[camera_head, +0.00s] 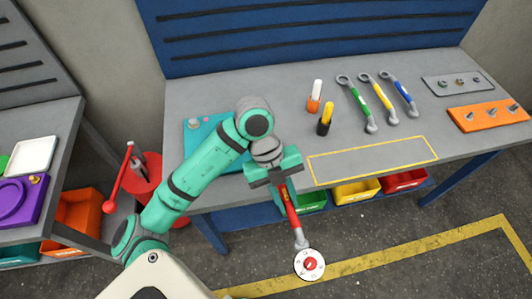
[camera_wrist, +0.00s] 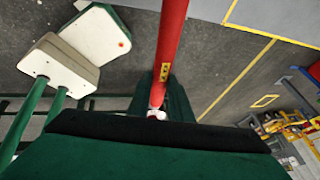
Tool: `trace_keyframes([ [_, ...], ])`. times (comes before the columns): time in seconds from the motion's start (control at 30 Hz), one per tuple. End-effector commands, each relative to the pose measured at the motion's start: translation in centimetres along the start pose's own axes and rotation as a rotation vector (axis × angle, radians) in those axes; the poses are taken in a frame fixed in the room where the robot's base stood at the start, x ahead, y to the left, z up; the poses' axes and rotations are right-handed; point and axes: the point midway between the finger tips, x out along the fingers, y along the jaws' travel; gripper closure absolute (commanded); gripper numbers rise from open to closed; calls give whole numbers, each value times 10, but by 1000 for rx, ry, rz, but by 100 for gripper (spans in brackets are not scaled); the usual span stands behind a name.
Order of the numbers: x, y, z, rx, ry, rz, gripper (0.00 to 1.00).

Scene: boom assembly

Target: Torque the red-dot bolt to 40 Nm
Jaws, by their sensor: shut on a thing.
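My gripper (camera_head: 277,178) is shut on a red wrench (camera_head: 291,213) and holds it out in front of the bench, over the floor. Its grey head (camera_head: 301,242) points down, toward the front of the picture. A round white dial (camera_head: 311,272) with a red centre shows at that head; I cannot tell whether the two are joined. The wrist view shows the red shaft (camera_wrist: 171,45) with a yellow label, running between the dark green jaws. A teal plate (camera_head: 192,128) with small reddish spots lies on the bench, partly behind my arm. I cannot make out a red-dot bolt for certain.
Three wrenches with green, yellow and blue handles (camera_head: 403,92) lie on the grey bench (camera_head: 270,95). Grey (camera_head: 440,87) and orange (camera_head: 497,124) holders with metal parts stand at right. A red drum (camera_head: 148,171) stands left of the bench. Bins hang under its front edge.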

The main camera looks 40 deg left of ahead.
Motion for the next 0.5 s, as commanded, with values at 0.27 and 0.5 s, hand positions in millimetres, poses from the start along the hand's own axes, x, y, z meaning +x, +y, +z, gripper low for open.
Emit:
trace_keyframes([
  [0.27, -12, -3, -5, 0, -1, 0, 100],
  [0.5, -22, -5, -9, 2, -1, -1, 100],
])
